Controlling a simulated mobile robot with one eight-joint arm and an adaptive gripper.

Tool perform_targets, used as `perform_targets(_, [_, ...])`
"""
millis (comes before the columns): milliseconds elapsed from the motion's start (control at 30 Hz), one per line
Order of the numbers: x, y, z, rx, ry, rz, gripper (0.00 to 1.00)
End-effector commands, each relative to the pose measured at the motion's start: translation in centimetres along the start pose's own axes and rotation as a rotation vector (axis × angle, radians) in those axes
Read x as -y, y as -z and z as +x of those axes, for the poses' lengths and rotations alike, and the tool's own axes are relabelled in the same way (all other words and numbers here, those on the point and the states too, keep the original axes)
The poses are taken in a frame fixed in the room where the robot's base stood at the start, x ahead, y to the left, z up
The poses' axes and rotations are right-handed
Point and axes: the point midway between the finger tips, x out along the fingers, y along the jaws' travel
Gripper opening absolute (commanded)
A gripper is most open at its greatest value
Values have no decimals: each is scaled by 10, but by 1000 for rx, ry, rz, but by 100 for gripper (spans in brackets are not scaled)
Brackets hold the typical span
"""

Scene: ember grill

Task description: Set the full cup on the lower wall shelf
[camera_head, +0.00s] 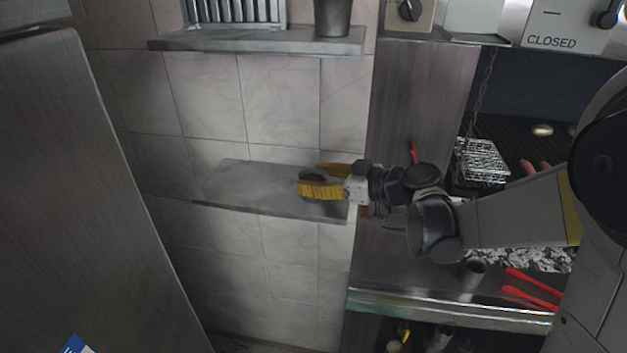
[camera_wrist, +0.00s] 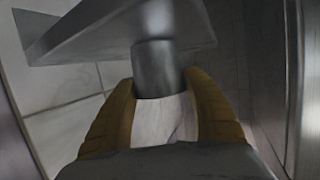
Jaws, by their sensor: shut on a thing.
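My gripper (camera_head: 312,180) has yellow fingers and is shut on a dark grey metal cup (camera_wrist: 157,68). In the head view the fingers hide most of the cup. The lower wall shelf (camera_head: 235,185) is a bare grey slab on the tiled wall. My gripper reaches over its right end from the right. In the wrist view the shelf (camera_wrist: 85,38) lies just behind the cup. I cannot tell whether the cup's base touches the shelf. The cup's contents do not show.
An upper shelf (camera_head: 260,40) holds a rack (camera_head: 235,12) and a dark container (camera_head: 332,17). A grill with a wire basket (camera_head: 482,160) and a counter with red-handled tools (camera_head: 530,290) stand at right. A large metal cabinet (camera_head: 85,200) fills the left. The lower shelf's left part is free.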

Motion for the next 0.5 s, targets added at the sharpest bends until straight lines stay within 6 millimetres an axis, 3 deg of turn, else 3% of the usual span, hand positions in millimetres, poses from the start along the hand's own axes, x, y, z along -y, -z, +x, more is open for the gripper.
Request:
perform_targets(300, [0, -4, 1, 0, 0, 0, 22])
perform_targets(333, [0, -3, 1, 0, 0, 0, 64])
perform_targets(400, [0, -2, 0, 0, 0, 0, 80])
perform_targets(500, [0, -2, 0, 0, 0, 0, 80])
